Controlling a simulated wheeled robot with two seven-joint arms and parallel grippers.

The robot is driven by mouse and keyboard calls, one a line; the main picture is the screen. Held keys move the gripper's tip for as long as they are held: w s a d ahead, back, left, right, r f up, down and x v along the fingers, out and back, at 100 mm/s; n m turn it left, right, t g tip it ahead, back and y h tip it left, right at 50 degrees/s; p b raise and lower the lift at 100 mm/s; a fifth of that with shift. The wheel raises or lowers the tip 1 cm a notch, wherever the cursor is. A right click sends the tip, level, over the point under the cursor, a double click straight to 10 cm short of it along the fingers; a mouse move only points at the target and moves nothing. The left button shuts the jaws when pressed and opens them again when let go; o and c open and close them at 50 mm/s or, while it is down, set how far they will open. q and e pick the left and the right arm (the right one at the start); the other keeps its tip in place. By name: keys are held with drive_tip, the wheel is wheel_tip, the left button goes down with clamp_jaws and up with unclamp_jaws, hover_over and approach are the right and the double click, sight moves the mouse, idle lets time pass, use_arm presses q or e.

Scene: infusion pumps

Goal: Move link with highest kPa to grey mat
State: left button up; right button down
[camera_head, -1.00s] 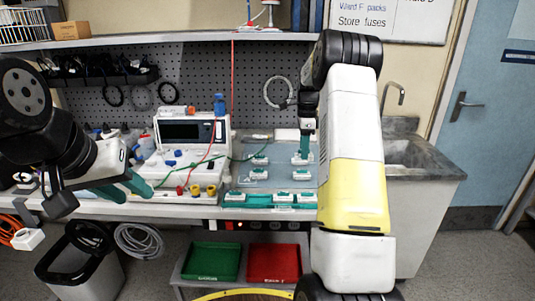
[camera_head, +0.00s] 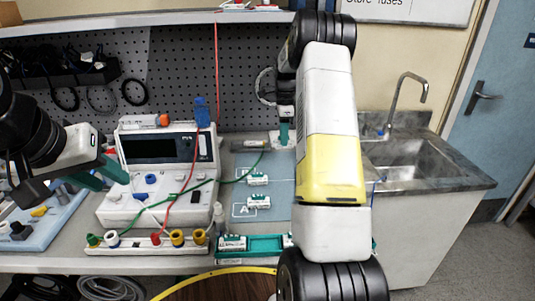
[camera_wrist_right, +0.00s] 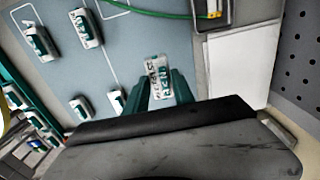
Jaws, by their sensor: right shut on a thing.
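Several white-and-teal links lie on the blue-grey mat (camera_head: 280,168), one at its upper left (camera_head: 257,179) and one below it (camera_head: 258,202). Another link (camera_head: 232,243) sits in the teal rack (camera_head: 265,246) at the bench's front. My right gripper (camera_head: 284,136) is over the mat's far end, shut on a white link (camera_wrist_right: 158,78) with dark print. Its reading is too small to read. The mat and other links show in the right wrist view, one at its upper left (camera_wrist_right: 39,43). My left gripper (camera_head: 103,178) is open and empty, left of the pump tester.
The white tester (camera_head: 155,148) with red and green leads stands left of the mat. A row of coloured sockets (camera_head: 155,240) lies before it. A white sheet (camera_wrist_right: 240,65) lies past the mat. A sink (camera_head: 410,160) is at right.

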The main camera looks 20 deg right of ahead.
drive_tip(key=shift+f, duration=3.55)
drive_tip(key=shift+f, duration=0.15)
drive_tip(key=c, duration=1.1)
unclamp_jaws()
drive_tip(key=shift+o, duration=0.2)
